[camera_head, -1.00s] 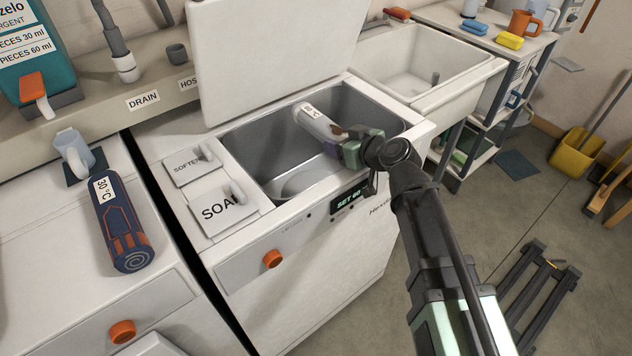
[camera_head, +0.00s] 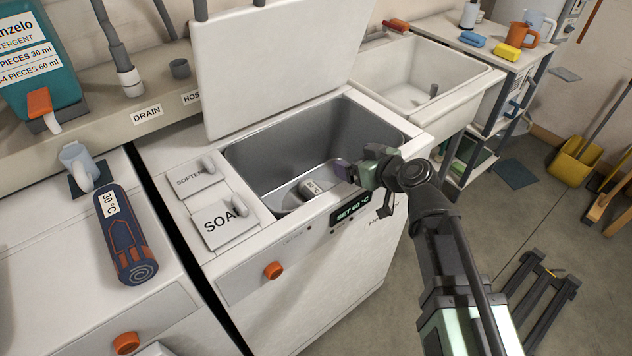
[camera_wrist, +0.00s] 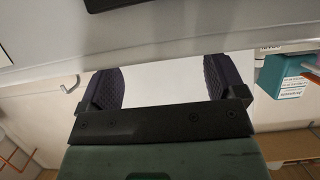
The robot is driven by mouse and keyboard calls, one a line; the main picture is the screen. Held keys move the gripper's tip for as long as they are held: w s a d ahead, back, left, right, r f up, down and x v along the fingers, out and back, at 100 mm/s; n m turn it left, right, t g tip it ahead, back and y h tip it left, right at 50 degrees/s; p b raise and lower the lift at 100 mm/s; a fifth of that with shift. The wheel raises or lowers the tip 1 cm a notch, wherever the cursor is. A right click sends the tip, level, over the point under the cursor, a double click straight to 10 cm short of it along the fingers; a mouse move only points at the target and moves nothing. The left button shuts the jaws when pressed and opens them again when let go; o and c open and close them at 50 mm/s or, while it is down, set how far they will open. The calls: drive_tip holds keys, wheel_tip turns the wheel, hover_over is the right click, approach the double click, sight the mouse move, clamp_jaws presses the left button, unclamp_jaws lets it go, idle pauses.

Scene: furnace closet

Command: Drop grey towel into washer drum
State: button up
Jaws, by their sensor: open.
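The grey rolled towel (camera_head: 311,188), with a white temperature label, lies low inside the washer drum (camera_head: 262,165). The drum's front rim hides part of it. The washer lid (camera_head: 275,65) stands open behind the drum. My gripper (camera_head: 346,171) is over the drum's front right rim, apart from the towel. It also shows in the wrist view (camera_wrist: 158,88), where its two dark fingers are spread with nothing between them.
A navy and orange rolled towel (camera_head: 126,235) marked 30 °C lies on the left machine. A sink (camera_head: 405,82) stands behind to the right. A teal detergent box (camera_head: 40,65) is at the back left.

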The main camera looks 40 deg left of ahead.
drive_tip(key=p+v, duration=0.1)
drive_tip(key=v, duration=0.5)
drive_tip(key=shift+a, duration=0.1)
